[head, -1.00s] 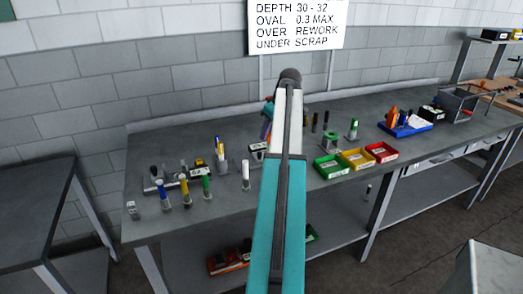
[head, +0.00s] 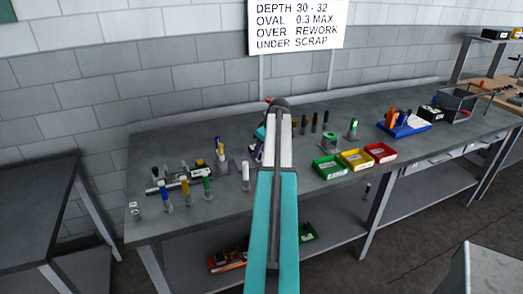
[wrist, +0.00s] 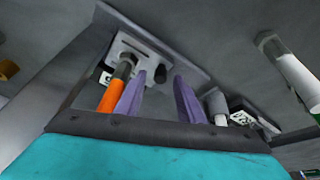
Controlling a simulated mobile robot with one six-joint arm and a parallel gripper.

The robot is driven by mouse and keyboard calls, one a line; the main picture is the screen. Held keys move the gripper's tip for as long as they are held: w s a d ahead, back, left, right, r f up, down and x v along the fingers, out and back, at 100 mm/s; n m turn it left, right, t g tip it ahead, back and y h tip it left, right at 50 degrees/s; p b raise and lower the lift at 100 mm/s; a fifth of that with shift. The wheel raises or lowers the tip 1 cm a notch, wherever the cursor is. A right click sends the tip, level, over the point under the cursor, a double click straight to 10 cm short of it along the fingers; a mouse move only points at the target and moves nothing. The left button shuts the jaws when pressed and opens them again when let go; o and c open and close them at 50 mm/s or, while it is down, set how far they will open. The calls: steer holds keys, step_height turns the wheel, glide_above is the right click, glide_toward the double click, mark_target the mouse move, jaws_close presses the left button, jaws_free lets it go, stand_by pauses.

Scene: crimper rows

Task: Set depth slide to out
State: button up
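In the wrist view a light metal fixture (wrist: 172,48) with a slot in its plate lies just beyond my fingers, and a dark round knob (wrist: 160,74) stands on it. I cannot tell for certain whether this knob belongs to the depth slide. My gripper (wrist: 163,82) has two purple fingers spread apart, with the knob between and slightly beyond their tips; contact cannot be told. In the head view my arm hides most of the gripper (head: 257,150) and the fixture beneath it.
An orange-bodied cylinder (wrist: 108,96) is close beside the left finger. A white cylinder (wrist: 296,80) stands to the right. On the bench are a white cylinder (head: 245,176), green (head: 331,168), yellow (head: 356,160) and red (head: 381,152) bins, and a blue tray (head: 408,130).

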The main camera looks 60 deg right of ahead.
steer(key=shift+w+f, duration=0.15)
steer(key=shift+f, duration=0.3)
jaws_close()
